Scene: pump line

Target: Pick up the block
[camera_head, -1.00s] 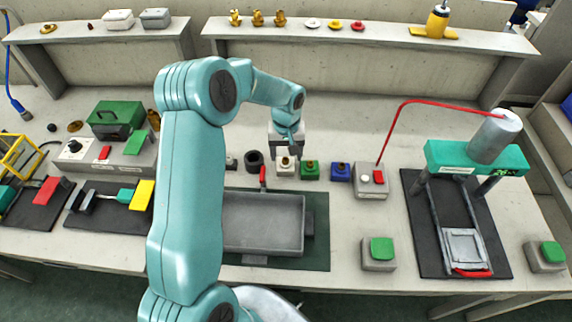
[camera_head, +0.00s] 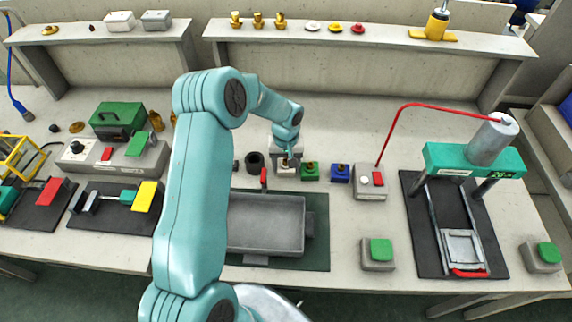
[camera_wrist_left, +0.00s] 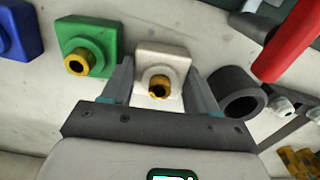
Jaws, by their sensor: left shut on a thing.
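The white block (camera_wrist_left: 150,62) with a brass fitting on top sits on the bench between the fingers of my left gripper (camera_wrist_left: 160,78) in the left wrist view. In the head view my left gripper (camera_head: 290,160) reaches down over the white block (camera_head: 286,171) and partly hides it. The gripper is shut on this block. A green block (camera_head: 310,172) and a blue block (camera_head: 340,173) with similar fittings stand to its right. My right gripper is not in view.
A dark ring (camera_head: 255,162) and a red handle (camera_head: 264,178) are close to the left of the white block. A grey tray (camera_head: 265,225) lies in front. A grey box with a red button (camera_head: 378,179) stands right of the blue block.

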